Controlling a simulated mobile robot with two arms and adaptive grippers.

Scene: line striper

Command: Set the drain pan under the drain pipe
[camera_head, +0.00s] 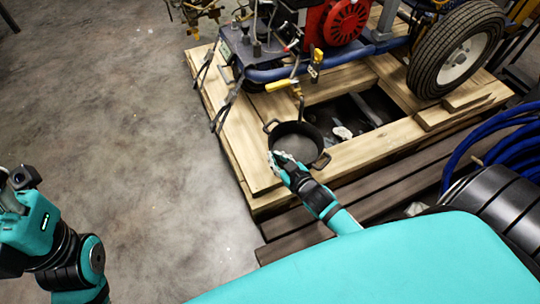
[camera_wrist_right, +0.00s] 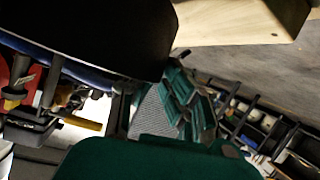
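The drain pan (camera_head: 293,147) is a round black pan with two side handles, at the edge of the opening in the wooden pallet. The drain pipe (camera_head: 299,95) hangs from a yellow-handled valve (camera_head: 281,85), and its lower end shows just above the pan's far rim. My right gripper (camera_head: 279,160) is at the pan's near left rim. In the right wrist view the pan (camera_wrist_right: 90,35) fills the upper left, close to the teal fingers (camera_wrist_right: 172,108); whether they grip it is unclear. My left arm is at the lower left, its fingertips not visible.
The line striper with a red engine (camera_head: 343,22) and a black wheel (camera_head: 456,48) stands on the pallet (camera_head: 242,138). A pale object (camera_head: 342,132) lies in the pallet opening. A blue hose coil (camera_head: 505,145) is at the right.

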